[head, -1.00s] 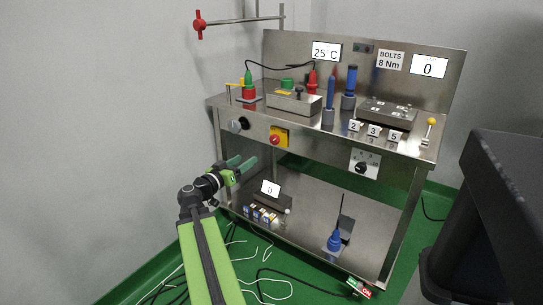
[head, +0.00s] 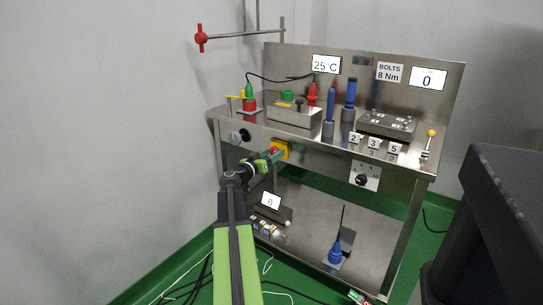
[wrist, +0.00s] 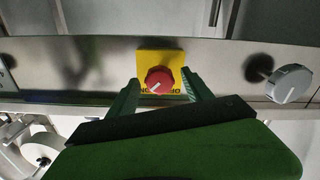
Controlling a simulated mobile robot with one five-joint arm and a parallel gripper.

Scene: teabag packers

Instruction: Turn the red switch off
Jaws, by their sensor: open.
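The red switch (wrist: 159,80) is a round knob with a white line on its face, on a yellow plate (wrist: 172,58) on the bench's front panel. In the wrist view the line slants to the lower left, and the plate's lettering is upside down and partly covered. My gripper (wrist: 160,84) is open, with one green finger on each side of the knob. I cannot tell whether the fingers touch it. In the head view the red switch (head: 274,150) is partly hidden behind my gripper (head: 271,158).
A grey knob (wrist: 289,83) is on the same panel, beside the yellow plate. The steel bench (head: 318,152) carries several tools and blocks above. A lower shelf (head: 311,216) holds a small display and a blue item. A red valve handle (head: 201,38) is at upper left.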

